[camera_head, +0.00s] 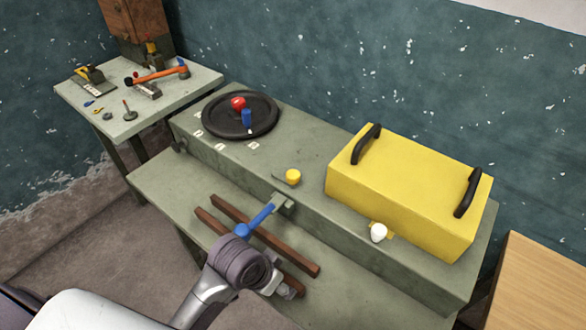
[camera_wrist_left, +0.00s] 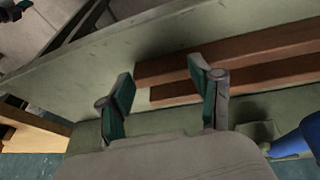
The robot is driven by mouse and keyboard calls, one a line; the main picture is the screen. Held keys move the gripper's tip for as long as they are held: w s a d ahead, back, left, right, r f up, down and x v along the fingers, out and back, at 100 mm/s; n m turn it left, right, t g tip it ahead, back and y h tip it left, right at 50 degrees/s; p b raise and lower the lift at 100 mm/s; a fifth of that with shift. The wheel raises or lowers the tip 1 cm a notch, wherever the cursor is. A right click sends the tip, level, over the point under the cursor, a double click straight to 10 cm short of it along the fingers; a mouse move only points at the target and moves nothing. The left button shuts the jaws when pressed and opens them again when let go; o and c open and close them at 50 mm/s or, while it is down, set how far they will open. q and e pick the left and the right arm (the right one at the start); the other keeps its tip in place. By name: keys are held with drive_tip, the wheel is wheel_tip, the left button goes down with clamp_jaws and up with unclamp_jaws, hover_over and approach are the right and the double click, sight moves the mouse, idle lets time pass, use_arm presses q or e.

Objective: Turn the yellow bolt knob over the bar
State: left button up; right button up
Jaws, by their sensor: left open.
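A round yellow knob (camera_head: 292,177) stands on the raised grey-green housing (camera_head: 320,208), behind a blue-handled lever. I cannot tell whether it is the bolt knob, and no bar over it is clear. My left gripper (camera_head: 284,288) is low in front of the housing, over the brown rails and well apart from the yellow knob. In the left wrist view its two fingers (camera_wrist_left: 163,88) are spread and empty, with the brown rails (camera_wrist_left: 235,70) beyond them. The wrist view does not show the yellow knob. My right gripper is not in view.
The blue lever (camera_head: 257,220) juts forward beside my left wrist. A yellow box (camera_head: 400,190) with black handles and a white knob (camera_head: 378,232) stand right. A black dial (camera_head: 222,118) is at the back left. A side table (camera_head: 190,85) holds tools.

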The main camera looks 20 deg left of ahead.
use_arm(q)
drive_tip(key=w+d+r+m, duration=0.1)
drive_tip(key=w, duration=0.1)
drive_tip(key=w+d+r+m, duration=0.1)
drive_tip(key=w+d+r, duration=0.1)
drive_tip(key=w, duration=0.1)
drive_tip(key=w+d+r+m+g, duration=0.1)
drive_tip(key=w, duration=0.2)
drive_tip(key=shift+w+d+r, duration=0.1)
drive_tip(key=shift+d+r, duration=0.1)
drive_tip(key=shift+r, duration=0.15)
drive_tip(key=w+r+m+g, duration=0.1)
drive_tip(key=w+r+m, duration=0.1)
drive_tip(key=w+r, duration=0.3)
drive_tip(key=g+y, duration=0.1)
drive_tip(key=y, duration=0.2)
approach(293, 174)
drive_tip(key=f+p, duration=0.1)
drive_tip(key=f, duration=0.3)
drive_tip(key=f+p, duration=0.1)
drive_tip(key=f, duration=0.4)
drive_tip(key=shift+w+a+f, duration=0.1)
drive_tip(key=shift+w+a, duration=0.05)
drive_tip(key=shift+a, duration=0.05)
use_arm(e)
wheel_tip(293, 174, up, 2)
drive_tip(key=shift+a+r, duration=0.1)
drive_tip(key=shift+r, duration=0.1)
